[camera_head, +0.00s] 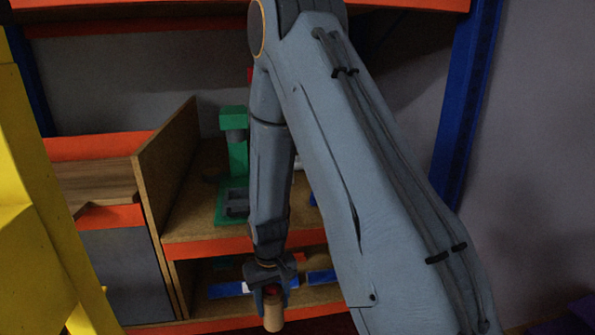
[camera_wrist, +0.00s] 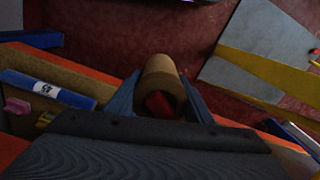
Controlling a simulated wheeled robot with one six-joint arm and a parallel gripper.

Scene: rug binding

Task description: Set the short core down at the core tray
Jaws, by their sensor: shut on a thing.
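The short core is a tan-brown cylinder (camera_head: 273,317) hanging upright below my gripper (camera_head: 271,293) in the head view. In the wrist view the core (camera_wrist: 160,68) sits between the two dark blue fingers of my gripper (camera_wrist: 160,95), which are shut on it. Something red (camera_wrist: 160,104) shows at its near end; I cannot tell whether it is inside the core. The core is in front of the lower shelf's orange edge. I cannot make out the core tray for certain; a blue strip with a white numbered label (camera_wrist: 48,88) lies left of the core in the wrist view.
Behind my gripper is a lower shelf with an orange edge (camera_head: 215,324) and blue strips (camera_head: 322,277). A green stand (camera_head: 235,150) is on the shelf above. A wooden divider (camera_head: 168,165) rises at left. A yellow post (camera_head: 35,190) stands nearer. A grey panel (camera_wrist: 262,45) lies on the dark red floor.

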